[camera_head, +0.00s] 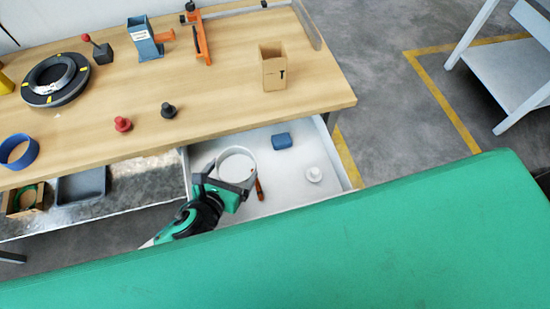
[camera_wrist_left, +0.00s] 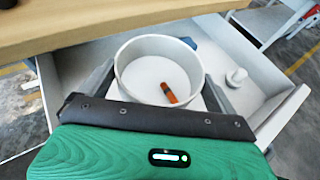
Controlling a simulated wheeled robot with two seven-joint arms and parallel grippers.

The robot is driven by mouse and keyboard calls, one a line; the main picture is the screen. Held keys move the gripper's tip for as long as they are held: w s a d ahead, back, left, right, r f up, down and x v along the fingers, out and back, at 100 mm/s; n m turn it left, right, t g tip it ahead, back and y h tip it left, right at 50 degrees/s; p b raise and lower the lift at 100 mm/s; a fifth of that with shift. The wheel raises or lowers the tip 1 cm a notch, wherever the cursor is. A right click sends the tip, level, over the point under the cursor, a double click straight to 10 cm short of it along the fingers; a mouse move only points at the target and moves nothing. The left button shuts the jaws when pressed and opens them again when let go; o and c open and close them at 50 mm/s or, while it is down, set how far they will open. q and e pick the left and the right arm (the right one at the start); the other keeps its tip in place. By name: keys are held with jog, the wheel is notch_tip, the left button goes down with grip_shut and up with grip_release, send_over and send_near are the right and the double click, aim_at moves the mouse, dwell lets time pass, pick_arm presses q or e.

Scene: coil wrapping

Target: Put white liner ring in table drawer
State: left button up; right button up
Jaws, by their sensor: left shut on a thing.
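The white liner ring (camera_head: 237,165) is in my left gripper (camera_head: 230,178), which is shut on it. The ring is over the open table drawer (camera_head: 300,190), whose inside is light grey. In the left wrist view the ring (camera_wrist_left: 158,48) is between the two fingers, and the drawer floor shows through it. I cannot tell how high the ring is above the drawer floor. My right gripper is not in view.
The drawer holds a blue block (camera_head: 282,141), a white knobbed piece (camera_head: 314,174) and an orange-and-black tool (camera_head: 260,190). The wooden tabletop (camera_head: 220,100) overhangs the drawer's back. A cardboard box (camera_head: 273,70) stands on it. A grey bin (camera_head: 82,186) is on the shelf left of the drawer.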

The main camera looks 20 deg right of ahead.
pick_arm(q)
jog(key=shift+s+d+f+m+h, duration=0.3)
jog(key=shift+s+d+f, duration=0.15)
jog(key=shift+d, duration=0.15)
jog(key=p, duration=0.1)
send_over(236, 165)
notch_tip(236, 165, down, 5)
jog(key=shift+r, duration=0.15)
jog(key=w+f, duration=0.2)
jog(key=w, duration=0.1)
jog(key=shift+w+a+f, duration=0.1)
jog(key=shift+w+f, duration=0.05)
jog(key=shift+w, duration=0.05)
jog(key=shift+w+f, duration=0.35)
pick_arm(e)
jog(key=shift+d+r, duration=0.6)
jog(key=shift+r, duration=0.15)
